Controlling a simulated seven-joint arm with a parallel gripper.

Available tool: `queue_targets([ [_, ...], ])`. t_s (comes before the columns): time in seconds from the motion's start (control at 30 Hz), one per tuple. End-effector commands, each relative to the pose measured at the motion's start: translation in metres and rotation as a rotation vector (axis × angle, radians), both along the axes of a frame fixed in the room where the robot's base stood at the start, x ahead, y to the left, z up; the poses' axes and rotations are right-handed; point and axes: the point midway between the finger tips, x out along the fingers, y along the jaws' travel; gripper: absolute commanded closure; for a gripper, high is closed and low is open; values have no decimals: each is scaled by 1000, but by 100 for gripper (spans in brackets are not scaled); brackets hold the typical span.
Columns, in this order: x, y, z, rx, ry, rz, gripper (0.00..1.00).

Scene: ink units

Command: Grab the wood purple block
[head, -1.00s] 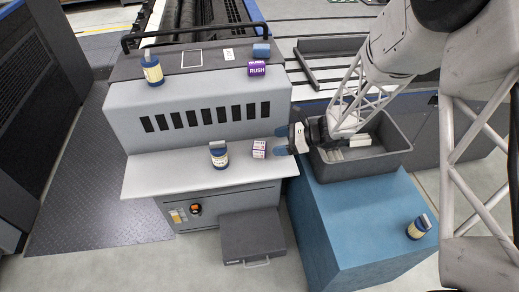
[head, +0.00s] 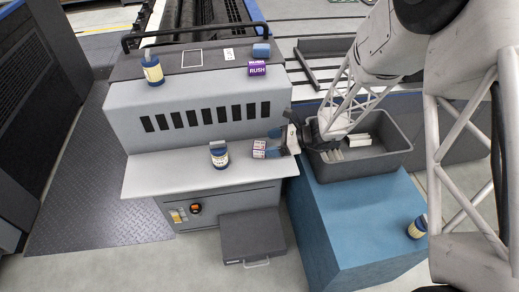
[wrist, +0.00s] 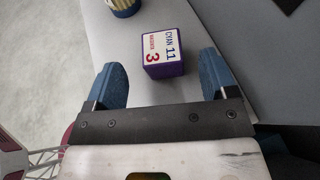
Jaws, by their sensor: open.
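The purple block (wrist: 164,42) has a white top label reading "CYAN 11" and a red 3. It sits on the pale shelf of the machine, and in the head view the block (head: 259,149) is near the shelf's right end. My gripper (wrist: 165,80) is open, with a blue fingertip on each side and the block in the gap ahead, not visibly touched. In the head view my gripper (head: 274,144) is beside the block, reaching in from the right. Another purple block marked "RUSH" (head: 257,68) stands on the upper ledge.
A blue-and-cream jar (head: 219,155) stands on the shelf left of the block. Another jar (head: 153,70) and a blue item (head: 261,50) are on the upper ledge. A grey bin (head: 385,160) with pale pieces sits on a blue stand (head: 350,225), with a further jar (head: 417,228).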

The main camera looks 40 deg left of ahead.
Motion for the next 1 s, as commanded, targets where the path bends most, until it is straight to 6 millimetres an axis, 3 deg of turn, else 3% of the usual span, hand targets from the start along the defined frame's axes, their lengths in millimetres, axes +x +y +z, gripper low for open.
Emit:
queue_targets([
  [0.27,-3,5,-4,-1,1,1,21],
  [0.7,-20,39,-23,0,0,1,21],
  [1.0,-21,42,-24,0,0,0,21],
])
